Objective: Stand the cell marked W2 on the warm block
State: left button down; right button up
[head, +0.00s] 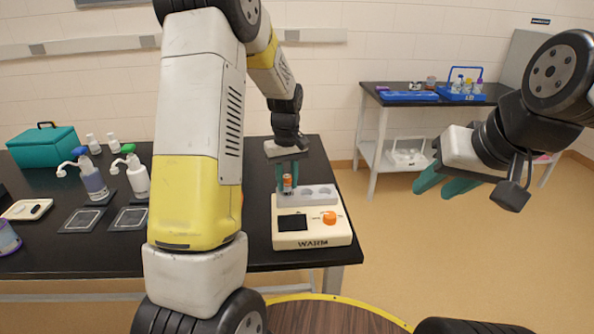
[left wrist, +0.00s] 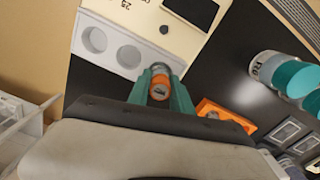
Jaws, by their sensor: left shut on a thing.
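The warm block (head: 312,241) is a cream box marked WARM, with a dark screen, an orange knob and a grey strip of round wells on top. My left gripper (head: 288,182) points down at the strip's left end, its teal fingers shut on a small cell (head: 288,187) with an orange band. In the left wrist view the cell (left wrist: 160,88) sits between the fingertips (left wrist: 160,95) at the end well; whether it touches the well floor is hidden. Its marking cannot be read. The other two wells are empty. My right gripper (head: 446,184) is open and empty, off to the right.
The black table (head: 105,245) holds two pump bottles (head: 94,183), dark square pads (head: 82,220), a teal case (head: 44,146) and a white tray (head: 26,209). An orange holder (left wrist: 225,114) stands near the block. A back table carries blue trays (head: 408,97).

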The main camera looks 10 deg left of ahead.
pick_arm(q)
jog(key=c, duration=1.1)
grip_release()
jog(key=shift+o, duration=0.3)
jog(key=o, duration=0.6)
jog(key=shift+r, duration=3.55)
